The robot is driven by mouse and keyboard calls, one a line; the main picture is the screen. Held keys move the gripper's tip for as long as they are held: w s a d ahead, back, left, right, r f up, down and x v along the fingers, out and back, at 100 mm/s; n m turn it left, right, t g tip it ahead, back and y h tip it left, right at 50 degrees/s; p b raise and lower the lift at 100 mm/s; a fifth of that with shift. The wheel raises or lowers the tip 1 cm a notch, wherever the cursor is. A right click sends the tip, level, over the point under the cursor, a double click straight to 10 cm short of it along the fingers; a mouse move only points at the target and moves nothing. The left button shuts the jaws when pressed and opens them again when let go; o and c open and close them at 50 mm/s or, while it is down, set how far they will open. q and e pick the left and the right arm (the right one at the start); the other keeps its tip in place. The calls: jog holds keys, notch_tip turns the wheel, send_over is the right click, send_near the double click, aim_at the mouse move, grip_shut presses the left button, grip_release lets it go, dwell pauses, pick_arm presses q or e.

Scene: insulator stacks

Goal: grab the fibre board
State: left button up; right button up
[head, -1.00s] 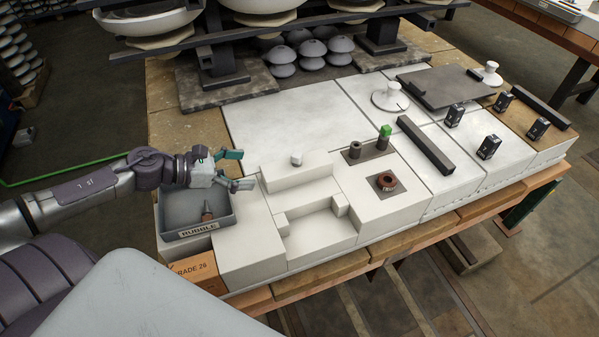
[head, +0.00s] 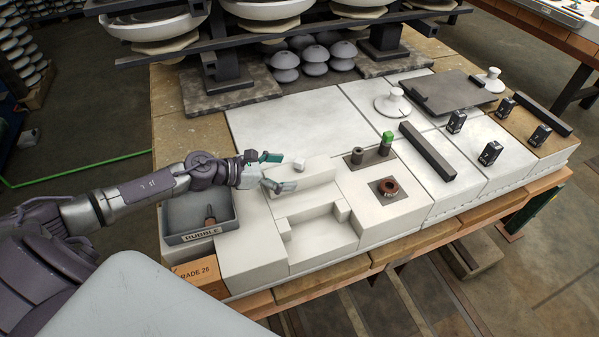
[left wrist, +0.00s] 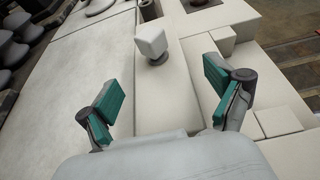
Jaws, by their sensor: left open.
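A flat dark grey board (head: 455,92) lies on the white surface at the back right. It may be the fibre board, but I cannot tell for sure. My left gripper (head: 283,171) is open and empty above the white blocks at the left of the table, well apart from that board. A small white cube (head: 299,164) stands just ahead of its fingers. In the left wrist view the open teal-padded fingers (left wrist: 162,82) spread wide, with the cube (left wrist: 152,42) beyond and between them. My right gripper is not in view.
A grey rubble bin (head: 232,222) stands at the front left. A dark bar (head: 427,150), a green-topped post (head: 387,139), a reddish-brown ring (head: 388,187) and several small black blocks are on the right side. Dark racks with white discs (head: 160,25) overhang the back.

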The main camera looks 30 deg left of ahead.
pick_arm(q)
jog(key=shift+x, duration=1)
jog(key=shift+s, duration=0.1)
jog(key=shift+c, duration=0.2)
jog(key=c, duration=1.3)
